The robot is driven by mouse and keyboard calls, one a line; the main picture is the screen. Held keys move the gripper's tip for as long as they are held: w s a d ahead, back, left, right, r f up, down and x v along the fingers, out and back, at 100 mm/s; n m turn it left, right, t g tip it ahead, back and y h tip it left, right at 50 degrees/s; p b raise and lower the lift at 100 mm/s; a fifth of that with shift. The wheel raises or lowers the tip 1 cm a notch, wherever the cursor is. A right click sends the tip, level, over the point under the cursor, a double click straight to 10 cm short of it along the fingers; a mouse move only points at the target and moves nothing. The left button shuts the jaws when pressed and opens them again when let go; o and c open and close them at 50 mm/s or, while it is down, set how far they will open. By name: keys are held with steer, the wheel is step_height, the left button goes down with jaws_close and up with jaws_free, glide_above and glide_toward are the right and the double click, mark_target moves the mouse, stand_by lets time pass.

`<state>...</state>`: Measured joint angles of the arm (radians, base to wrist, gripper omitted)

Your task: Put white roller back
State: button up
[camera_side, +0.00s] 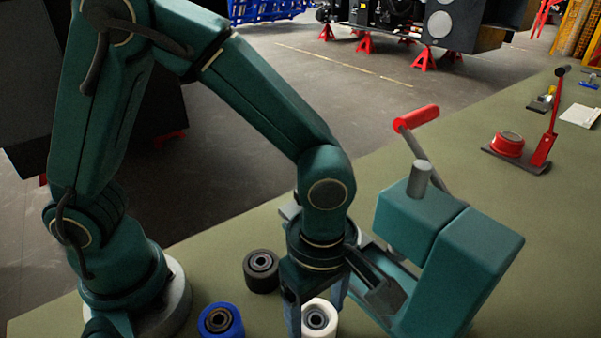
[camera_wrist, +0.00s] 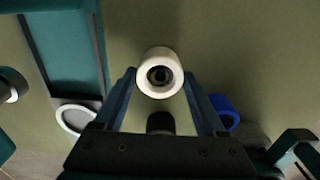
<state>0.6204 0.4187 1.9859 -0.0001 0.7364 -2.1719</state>
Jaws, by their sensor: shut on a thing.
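The white roller (camera_side: 320,319) stands on the green bench at the bottom of the side view, its dark hub facing up. In the wrist view the white roller (camera_wrist: 147,84) sits between the tips of my gripper (camera_wrist: 160,76). My gripper (camera_side: 316,306) points down and is shut on the white roller, one finger on each side. The roller appears to be at bench level; I cannot tell whether it touches the bench.
A blue roller (camera_side: 222,319) and a black roller (camera_side: 262,271) stand to the left. A red press tool (camera_side: 507,144) is farther back. The bench between is clear.

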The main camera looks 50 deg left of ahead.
steer(key=shift+f, duration=0.1)
steer(key=o, duration=1.3)
steer(key=shift+o, duration=0.2)
step_height(320, 180, up, 12)
steer(key=f, duration=0.1)
steer(key=s+a+r+m+t, duration=0.1)
steer(key=s+a+m+t, duration=0.2)
steer(key=a+m, duration=1.1)
steer(key=shift+a+r+m+t, duration=0.25)
steer(key=shift+r+m+t, duration=0.15)
steer(key=shift+m+t, duration=1.2)
steer(key=shift+m+g, duration=0.3)
